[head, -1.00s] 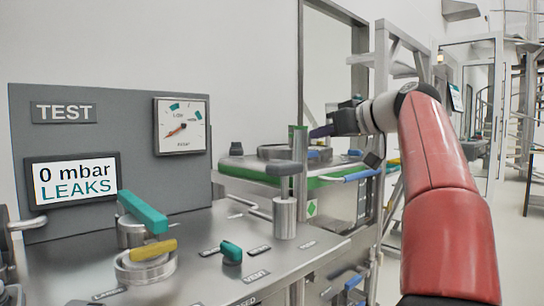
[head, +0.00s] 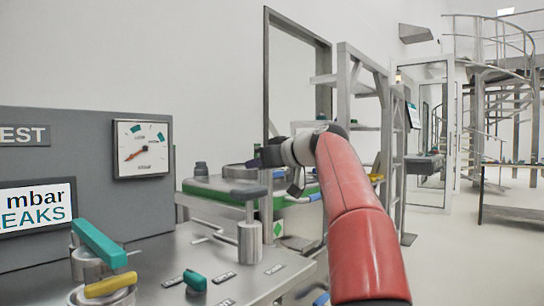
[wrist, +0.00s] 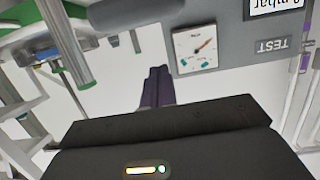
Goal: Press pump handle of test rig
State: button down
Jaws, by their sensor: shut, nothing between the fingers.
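The test rig's grey panel (head: 85,160) stands at the left with its gauge (head: 142,148) and a display (head: 32,205) partly cut off. The pump handle (head: 249,192) is a grey bar on a thin rod, standing raised above a metal cylinder (head: 251,240). A grey rounded bar (wrist: 135,10) at the top of the wrist view looks like this handle. My gripper (head: 260,158) is above and behind the handle in the head picture, apart from it. In the wrist view its dark purple fingers (wrist: 156,88) are together and empty.
A teal lever (head: 98,242), a yellow lever (head: 110,285) and a small teal knob (head: 195,280) sit on the rig's metal top. Behind is a green-edged station (head: 210,193). A metal frame (head: 350,110) stands right of it. Open floor (head: 440,260) lies at the right.

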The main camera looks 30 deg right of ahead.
aim_at(253, 200)
jog(key=shift+w+a+f+b, duration=0.15)
jog(key=shift+f+b, duration=0.1)
jog(key=shift+f, duration=0.45)
jog(key=shift+w+f+b, duration=0.15)
jog(key=shift+f+b, duration=0.1)
jog(key=shift+f, duration=0.5)
jog(key=shift+w+a+f+b, duration=0.15)
jog(key=shift+f+b, duration=0.1)
jog(key=shift+f, duration=0.45)
jog(key=shift+d, duration=0.1)
jog(key=shift+f, duration=0.1)
notch_tip(253, 200, down, 6)
jog(key=b, duration=0.6)
jog(key=shift+r, duration=0.2)
